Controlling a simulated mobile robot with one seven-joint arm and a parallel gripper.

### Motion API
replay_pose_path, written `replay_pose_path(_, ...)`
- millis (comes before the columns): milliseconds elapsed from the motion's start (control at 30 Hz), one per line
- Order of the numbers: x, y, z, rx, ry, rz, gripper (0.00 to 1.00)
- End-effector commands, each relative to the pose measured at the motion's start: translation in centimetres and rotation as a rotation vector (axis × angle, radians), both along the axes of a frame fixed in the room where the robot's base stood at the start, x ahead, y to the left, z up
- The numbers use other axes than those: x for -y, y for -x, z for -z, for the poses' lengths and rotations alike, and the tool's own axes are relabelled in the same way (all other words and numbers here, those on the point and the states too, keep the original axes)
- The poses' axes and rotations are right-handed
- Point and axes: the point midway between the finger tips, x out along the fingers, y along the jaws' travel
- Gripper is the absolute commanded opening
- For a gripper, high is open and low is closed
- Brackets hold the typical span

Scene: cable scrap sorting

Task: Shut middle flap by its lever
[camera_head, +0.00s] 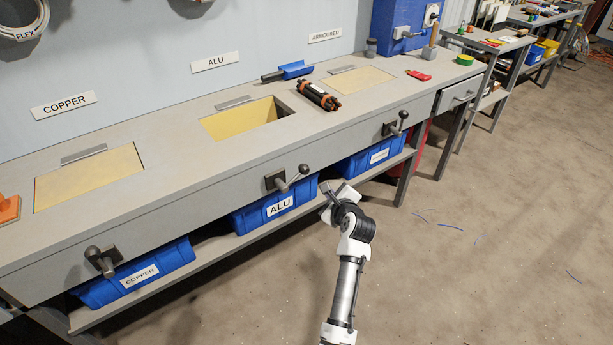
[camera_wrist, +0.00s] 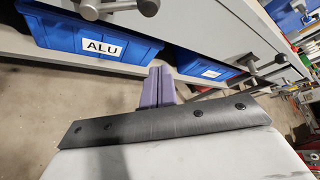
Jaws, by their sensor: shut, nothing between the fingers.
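The middle bench opening below the ALU sign shows depth, with a yellow surface (camera_head: 238,119) inside and a dark inner wall at its right; it looks open. Its lever (camera_head: 290,179) sits on the bench front, its knob pointing right and slightly up. The lever also shows at the top of the wrist view (camera_wrist: 120,7). My gripper (camera_head: 328,193) is to the right of and slightly below the lever, in front of the bench, apart from it. In the wrist view its purple fingers (camera_wrist: 158,86) are together and empty.
The left (camera_head: 90,177) and right (camera_head: 358,80) flaps look flush. The left lever (camera_head: 101,260) and right lever (camera_head: 396,124) flank the middle one. Blue bins, including ALU (camera_head: 275,207), stand on the shelf below. A cable bundle (camera_head: 318,95) lies beside the middle opening. The floor at right is mostly clear.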

Motion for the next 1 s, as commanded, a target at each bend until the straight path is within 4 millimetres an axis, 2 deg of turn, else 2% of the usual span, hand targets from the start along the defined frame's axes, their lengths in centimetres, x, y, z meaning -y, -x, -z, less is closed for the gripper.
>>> replay_pose_path(267, -0.1, -0.1, 0.0, 0.001, 0.001, -0.001, 0.0)
replay_pose_path(433, -0.4, -1.0, 0.3, 0.001, 0.002, -0.002, 0.0)
replay_pose_path(900, -2.3, -8.2, 3.3, 0.001, 0.003, -0.003, 0.0)
replay_pose_path(967, -2.5, -9.0, 3.6, 0.002, 0.004, -0.003, 0.0)
replay_pose_path(1000, -2.8, -9.1, 3.2, 0.003, 0.005, -0.004, 0.0)
